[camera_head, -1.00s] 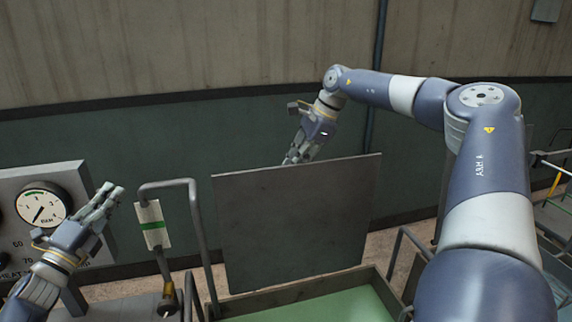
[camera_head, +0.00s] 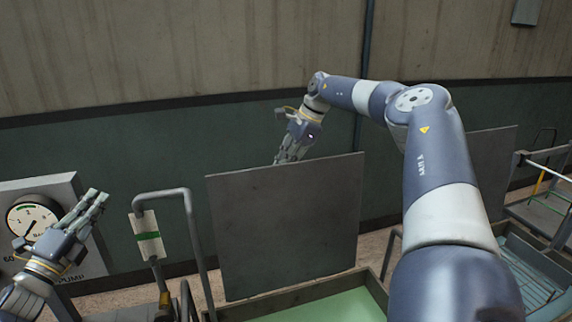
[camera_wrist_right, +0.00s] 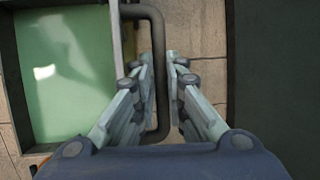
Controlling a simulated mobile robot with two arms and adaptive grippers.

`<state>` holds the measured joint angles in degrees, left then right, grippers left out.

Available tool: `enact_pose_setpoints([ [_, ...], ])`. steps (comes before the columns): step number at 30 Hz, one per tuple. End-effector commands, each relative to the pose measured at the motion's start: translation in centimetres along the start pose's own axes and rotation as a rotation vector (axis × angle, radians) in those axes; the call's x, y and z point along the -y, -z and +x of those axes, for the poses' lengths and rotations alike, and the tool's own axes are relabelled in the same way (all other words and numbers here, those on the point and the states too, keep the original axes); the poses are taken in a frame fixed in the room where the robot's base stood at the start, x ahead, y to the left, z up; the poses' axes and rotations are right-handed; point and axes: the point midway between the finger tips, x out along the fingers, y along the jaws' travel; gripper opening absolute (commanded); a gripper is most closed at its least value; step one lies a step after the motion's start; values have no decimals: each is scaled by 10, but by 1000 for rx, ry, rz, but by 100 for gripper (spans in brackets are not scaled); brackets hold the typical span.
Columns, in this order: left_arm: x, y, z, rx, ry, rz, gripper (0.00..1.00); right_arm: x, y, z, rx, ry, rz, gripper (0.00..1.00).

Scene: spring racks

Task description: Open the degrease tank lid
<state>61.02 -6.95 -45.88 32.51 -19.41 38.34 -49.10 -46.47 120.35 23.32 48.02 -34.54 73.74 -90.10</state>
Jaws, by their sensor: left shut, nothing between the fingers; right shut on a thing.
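The degrease tank lid (camera_head: 285,225) is a flat grey panel standing about upright at the back of an open tank (camera_head: 300,296) with green liquid in it. My right gripper (camera_head: 287,160) reaches over behind the lid's top edge. In the right wrist view my right gripper (camera_wrist_right: 166,62) is shut around a dark bent bar, the lid handle (camera_wrist_right: 160,35). The lid (camera_wrist_right: 117,45) shows there nearly edge-on, with the green tank (camera_wrist_right: 35,148) to its left. My left gripper (camera_head: 99,198) is shut and empty at the left, apart from the lid.
A gauge panel (camera_head: 60,192) stands at the left behind my left gripper. A bent grey pipe rail (camera_head: 190,225) with a tag (camera_head: 146,236) rises just left of the lid. More tanks and rails (camera_head: 540,275) stand at the right. A wall (camera_head: 120,150) runs behind.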

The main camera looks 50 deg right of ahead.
Motion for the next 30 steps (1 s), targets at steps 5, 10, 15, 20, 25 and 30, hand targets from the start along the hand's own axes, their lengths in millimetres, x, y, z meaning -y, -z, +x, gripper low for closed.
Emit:
enact_pose_setpoints([
  [5, -1, 0, 0, 0, 0, 0, 0, 6, 3, 1, -3, 29, -5, 26],
  [10, -1, 0, 0, 0, 0, 0, 0, 6, 3, 2, -4, 26, -3, 33],
  [15, -1, 0, 0, 0, 0, 0, 0, 4, 4, 4, -4, 23, -1, 33],
  [20, -1, 0, 0, 0, 0, 0, 0, 4, 4, -4, -3, 24, -1, 33],
  [25, -1, 0, 0, 0, 0, 0, 0, 4, 2, -37, -2, 34, -2, 33],
  [30, 0, 0, 0, 0, 0, 0, 0, 1, -2, -79, 1, 38, -6, 33],
])
